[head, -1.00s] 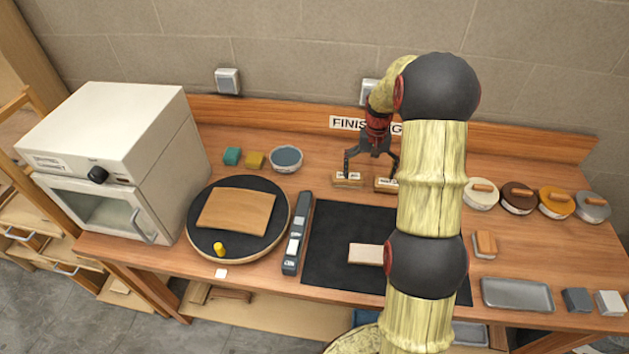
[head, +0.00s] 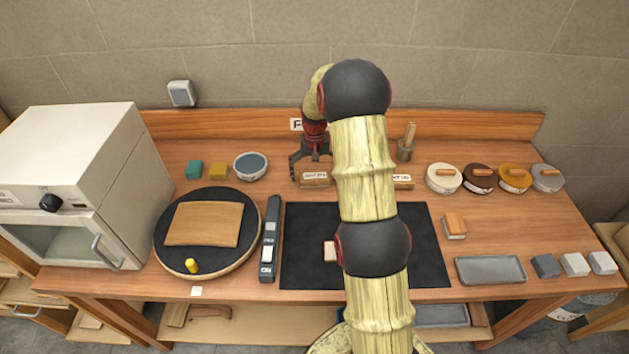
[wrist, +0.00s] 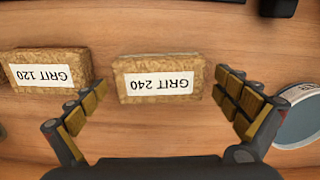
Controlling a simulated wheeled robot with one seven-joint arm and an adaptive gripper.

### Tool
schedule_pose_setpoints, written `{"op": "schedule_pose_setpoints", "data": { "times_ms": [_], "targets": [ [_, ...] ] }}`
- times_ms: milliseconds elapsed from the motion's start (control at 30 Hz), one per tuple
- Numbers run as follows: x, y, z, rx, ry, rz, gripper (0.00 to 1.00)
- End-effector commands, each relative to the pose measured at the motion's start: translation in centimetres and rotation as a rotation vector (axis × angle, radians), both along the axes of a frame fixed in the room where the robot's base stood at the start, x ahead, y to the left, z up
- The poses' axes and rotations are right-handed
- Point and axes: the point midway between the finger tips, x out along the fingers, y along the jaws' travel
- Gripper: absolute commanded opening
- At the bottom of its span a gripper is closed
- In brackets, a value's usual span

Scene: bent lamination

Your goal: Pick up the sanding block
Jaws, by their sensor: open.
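A brown cork-like sanding block labelled GRIT 240 (wrist: 161,79) lies flat on the bench between my open fingers in the wrist view. In the head view it appears to be the left block (head: 316,179), with my gripper (head: 311,170) just over it. My gripper (wrist: 158,97) is open and empty, one finger on each side of the block, with gaps at both ends. A similar block labelled GRIT 120 (wrist: 46,69) lies beside it to the left in the wrist view. In the head view my arm hides the space right of the left block; another labelled block (head: 402,182) shows beyond.
A bowl (wrist: 300,118) stands close by my right finger in the wrist view, and left of the block in the head view (head: 250,166). A round turntable (head: 166,242), a long dark tool (head: 270,235) and a black mat (head: 306,268) lie nearer the front. The wooden backboard (head: 225,125) stands behind.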

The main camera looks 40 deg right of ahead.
Motion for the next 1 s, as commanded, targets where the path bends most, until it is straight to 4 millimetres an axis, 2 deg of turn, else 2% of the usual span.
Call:
{"op": "schedule_pose_setpoints", "data": {
  "times_ms": [67, 267, 1000],
  "targets": [
    [0.02, -0.04, -0.65, -0.001, -0.001, 0.000, 1.00],
    [0.03, -0.06, -0.65, -0.001, -0.002, 0.000, 1.00],
    [0.02, -0.05, -0.64, -0.001, -0.002, 0.000, 0.58]
  ]
}}
